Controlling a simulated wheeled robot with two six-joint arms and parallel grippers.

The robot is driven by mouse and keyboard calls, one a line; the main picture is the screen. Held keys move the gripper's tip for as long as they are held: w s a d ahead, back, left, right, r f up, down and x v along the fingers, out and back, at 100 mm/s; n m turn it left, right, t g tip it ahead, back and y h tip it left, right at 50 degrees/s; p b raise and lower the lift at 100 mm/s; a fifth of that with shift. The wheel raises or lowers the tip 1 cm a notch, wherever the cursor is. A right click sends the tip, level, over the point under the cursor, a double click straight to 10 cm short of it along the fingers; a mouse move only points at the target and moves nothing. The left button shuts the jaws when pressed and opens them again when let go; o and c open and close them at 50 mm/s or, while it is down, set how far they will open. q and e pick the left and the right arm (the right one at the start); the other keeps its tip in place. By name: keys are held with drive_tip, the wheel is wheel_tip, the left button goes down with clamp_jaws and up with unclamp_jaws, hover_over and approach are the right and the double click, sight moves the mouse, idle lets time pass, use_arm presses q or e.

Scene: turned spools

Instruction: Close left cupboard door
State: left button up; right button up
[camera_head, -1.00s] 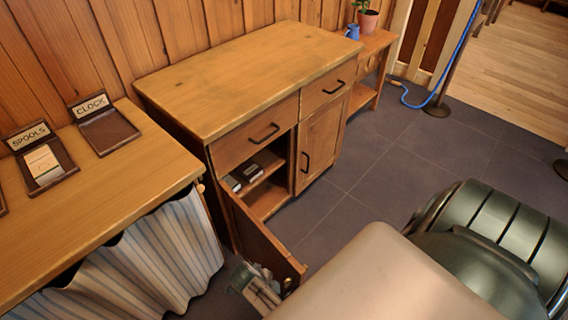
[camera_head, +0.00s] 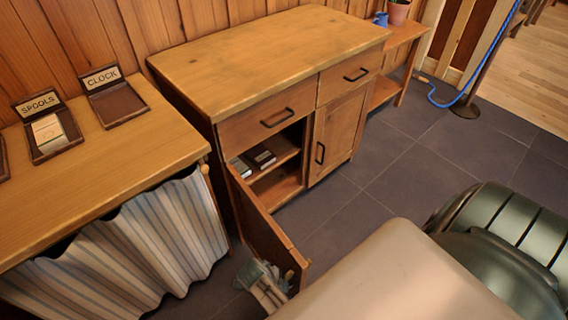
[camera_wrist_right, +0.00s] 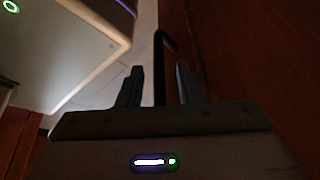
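The left cupboard door (camera_head: 264,229) stands wide open in the head view, swung out from the cupboard (camera_head: 262,61). My right gripper (camera_head: 262,284) is low beside the outer face of this door, near its free edge. In the right wrist view, the fingers of the right gripper (camera_wrist_right: 159,85) are spread on either side of a dark bar handle (camera_wrist_right: 160,62), with gaps showing. The door's dark wooden face (camera_wrist_right: 250,70) fills the right side there. My left gripper is in neither current view.
The right cupboard door (camera_head: 338,136) is shut. Small boxes (camera_head: 261,156) lie on the shelf inside the open compartment. A table (camera_head: 110,165) with a striped curtain (camera_head: 135,250) stands close at the left. Dark tiled floor (camera_head: 385,185) is clear in front of the cupboard.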

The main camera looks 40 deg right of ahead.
use_arm(q)
drive_tip(key=shift+s+d+r, duration=0.1)
drive_tip(key=shift+s+r, duration=0.05)
drive_tip(key=shift+r, duration=0.25)
use_arm(e)
drive_tip(key=shift+f, duration=0.1)
drive_tip(key=shift+c, duration=0.3)
clamp_jaws()
drive_tip(key=shift+d, duration=0.1)
